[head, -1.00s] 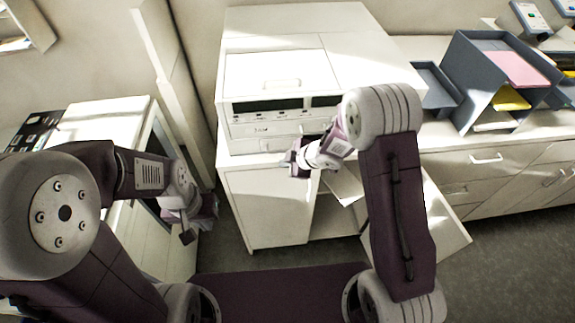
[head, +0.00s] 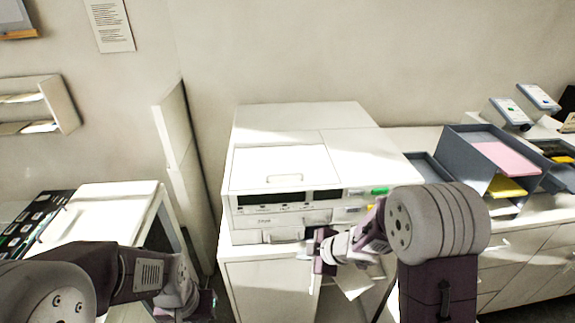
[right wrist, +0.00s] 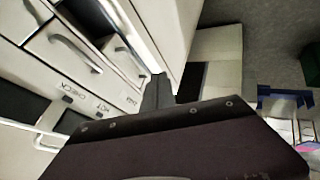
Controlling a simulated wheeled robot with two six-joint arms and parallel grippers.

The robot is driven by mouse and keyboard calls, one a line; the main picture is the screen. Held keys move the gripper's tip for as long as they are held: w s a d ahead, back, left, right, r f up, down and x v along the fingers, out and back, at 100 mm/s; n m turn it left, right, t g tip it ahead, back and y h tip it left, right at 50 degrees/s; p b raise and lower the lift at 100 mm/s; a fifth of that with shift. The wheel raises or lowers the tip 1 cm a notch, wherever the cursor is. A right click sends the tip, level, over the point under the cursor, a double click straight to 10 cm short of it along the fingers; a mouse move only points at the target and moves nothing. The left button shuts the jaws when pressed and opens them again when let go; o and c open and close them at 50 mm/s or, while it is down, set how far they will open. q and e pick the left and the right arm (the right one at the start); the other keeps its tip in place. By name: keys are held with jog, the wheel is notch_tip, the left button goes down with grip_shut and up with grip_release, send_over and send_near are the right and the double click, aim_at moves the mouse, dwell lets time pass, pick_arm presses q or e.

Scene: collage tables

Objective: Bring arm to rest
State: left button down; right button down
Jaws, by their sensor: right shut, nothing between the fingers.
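My right gripper (head: 322,250) is shut and empty. In the head view it is in front of the lower right part of a white machine (head: 290,155), near its drawer level. I cannot tell whether it touches the machine. In the right wrist view the shut fingers (right wrist: 158,92) show dark, with nothing between them, beside drawer fronts with handles. My left gripper (head: 197,304) is low at the left, by the white side table, partly cut off by the frame's bottom edge. Its fingers are too unclear to tell open from shut.
The machine stands on a white cabinet (head: 268,290). Grey trays (head: 465,150) with pink and yellow paper stand on the counter at right. A white side table (head: 95,210) is at left. A tall white panel (head: 178,165) stands between.

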jog(key=s+d+f+m+h+b, duration=0.2)
jog(key=d+m+h+b, duration=0.1)
jog(key=d+m+b, duration=0.2)
jog(key=s+d+f+m+h+b, duration=0.2)
jog(key=s+d+f+m+b, duration=0.1)
jog(key=d+m+b, duration=0.2)
jog(key=s+f+m+g, duration=0.1)
jog(key=s+m+g, duration=0.1)
jog(key=s, duration=0.4)
jog(key=s+f+m+g, duration=0.2)
jog(key=s+m, duration=0.3)
jog(key=s, duration=0.1)
jog(key=shift+s+a+f+g+p, duration=0.2)
jog(key=shift+f+g+p, duration=0.05)
jog(key=shift+g+p, duration=0.2)
